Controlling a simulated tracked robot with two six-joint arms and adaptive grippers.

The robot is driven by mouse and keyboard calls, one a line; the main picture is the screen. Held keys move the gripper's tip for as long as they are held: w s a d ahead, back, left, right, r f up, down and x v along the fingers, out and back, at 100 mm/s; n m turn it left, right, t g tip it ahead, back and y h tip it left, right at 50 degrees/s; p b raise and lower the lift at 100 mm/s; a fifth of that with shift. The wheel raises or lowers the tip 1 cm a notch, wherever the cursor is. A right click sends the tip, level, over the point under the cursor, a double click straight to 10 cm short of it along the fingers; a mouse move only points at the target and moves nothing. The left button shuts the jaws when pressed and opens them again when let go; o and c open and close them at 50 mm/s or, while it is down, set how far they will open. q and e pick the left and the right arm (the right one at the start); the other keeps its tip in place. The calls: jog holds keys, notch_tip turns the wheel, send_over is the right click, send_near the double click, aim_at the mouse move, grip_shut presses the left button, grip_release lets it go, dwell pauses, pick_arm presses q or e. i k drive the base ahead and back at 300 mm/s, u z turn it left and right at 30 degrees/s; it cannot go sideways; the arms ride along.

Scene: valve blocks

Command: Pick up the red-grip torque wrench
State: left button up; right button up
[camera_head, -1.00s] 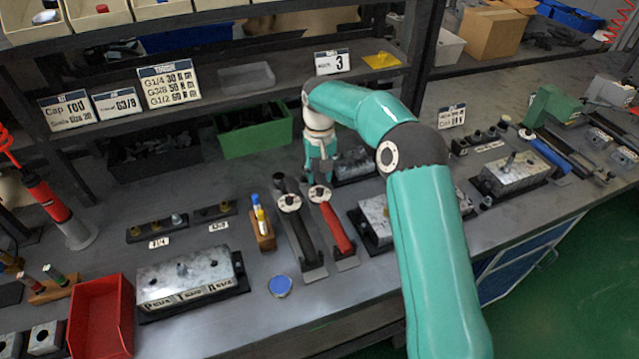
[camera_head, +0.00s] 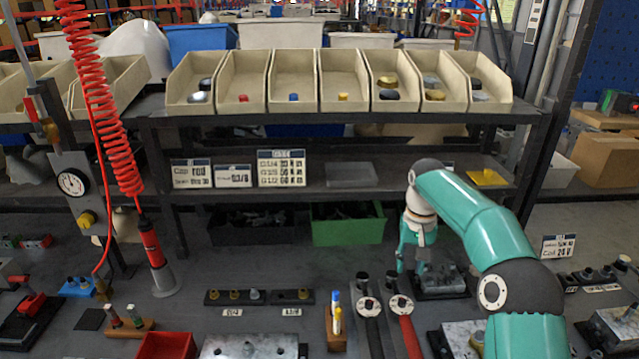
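The red-grip torque wrench (camera_head: 409,337) lies on the bench at the bottom of the head view, its round head (camera_head: 401,305) toward the back and its red handle cut off by the lower edge. A black-grip wrench (camera_head: 372,330) lies beside it on the left. My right gripper (camera_head: 411,268) points down just behind the red-grip wrench's head, its fingers apart with nothing visible between them. I cannot tell its exact height over the bench. My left gripper is not in view.
A metal valve block (camera_head: 440,280) sits right of my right gripper. A pen holder (camera_head: 336,328) stands left of the wrenches, with another valve block (camera_head: 250,348) further left. A green bin (camera_head: 347,228) and shelf with parts bins (camera_head: 340,90) are behind.

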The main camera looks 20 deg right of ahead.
aim_at(413, 346)
jog(key=k, duration=1)
